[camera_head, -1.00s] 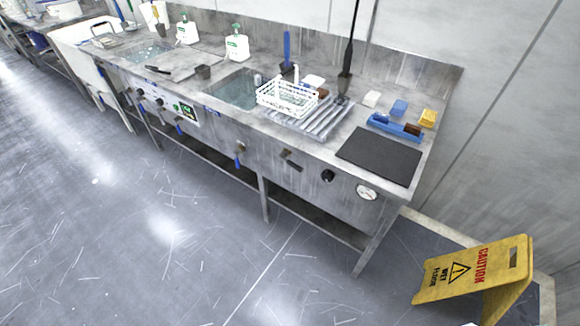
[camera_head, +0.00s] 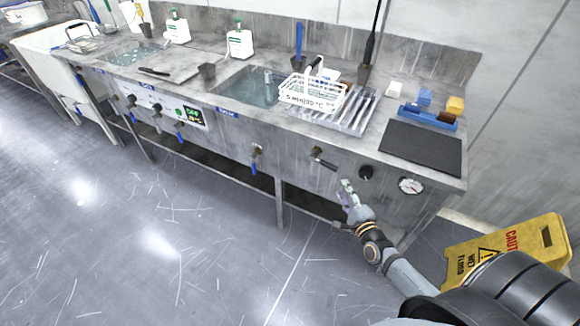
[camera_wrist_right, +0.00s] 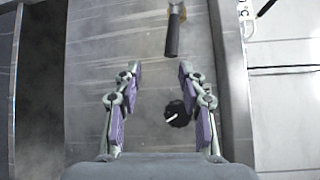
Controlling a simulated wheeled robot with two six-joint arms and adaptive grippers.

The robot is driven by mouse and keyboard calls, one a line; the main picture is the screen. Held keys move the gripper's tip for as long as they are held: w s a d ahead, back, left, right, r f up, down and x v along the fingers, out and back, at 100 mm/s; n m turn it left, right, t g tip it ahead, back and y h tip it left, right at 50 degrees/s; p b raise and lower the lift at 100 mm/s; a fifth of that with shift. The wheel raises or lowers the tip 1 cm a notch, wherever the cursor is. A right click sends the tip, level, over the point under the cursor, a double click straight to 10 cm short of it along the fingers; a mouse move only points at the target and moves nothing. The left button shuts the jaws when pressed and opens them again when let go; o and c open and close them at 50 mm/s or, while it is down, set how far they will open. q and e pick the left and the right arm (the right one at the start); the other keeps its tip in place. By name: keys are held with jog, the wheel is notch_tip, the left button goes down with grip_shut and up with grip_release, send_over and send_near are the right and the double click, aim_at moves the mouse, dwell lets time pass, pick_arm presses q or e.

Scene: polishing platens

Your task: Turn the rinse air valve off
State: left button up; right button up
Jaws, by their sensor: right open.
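A lever valve (camera_head: 322,158) with a dark handle sits on the front panel of the steel bench, left of a black round knob (camera_head: 366,173). I take this lever as the rinse air valve, though I can read no label on it. Its handle slants toward the lower right. In the right wrist view, the black handle (camera_wrist_right: 172,38) lies beyond the fingertips, and the knob (camera_wrist_right: 178,114) shows between the fingers. My right gripper (camera_head: 346,188) is open and empty, just below and right of the lever, apart from it. It also shows in the right wrist view (camera_wrist_right: 156,78). My left gripper is out of view.
A pressure gauge (camera_head: 411,185) is right of the knob. A blue-handled valve (camera_head: 256,158) is further left. A white basket (camera_head: 312,96) and a black mat (camera_head: 422,148) lie on the bench top. A yellow caution sign (camera_head: 490,250) stands on the floor at right.

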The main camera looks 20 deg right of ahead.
aim_at(329, 166)
jog(key=shift+m, duration=0.4)
jog(key=w, duration=0.3)
jog(key=w+b, duration=0.1)
jog(key=w, duration=0.2)
jog(key=w+r+b, duration=0.1)
jog(key=w, duration=0.3)
jog(key=shift+w+r, duration=0.1)
jog(key=shift+w+b, duration=0.35)
jog(key=shift+w, duration=0.2)
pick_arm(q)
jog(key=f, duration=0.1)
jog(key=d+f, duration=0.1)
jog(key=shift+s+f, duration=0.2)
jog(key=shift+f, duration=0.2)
pick_arm(e)
jog(key=shift+r, duration=0.1)
grip_shut()
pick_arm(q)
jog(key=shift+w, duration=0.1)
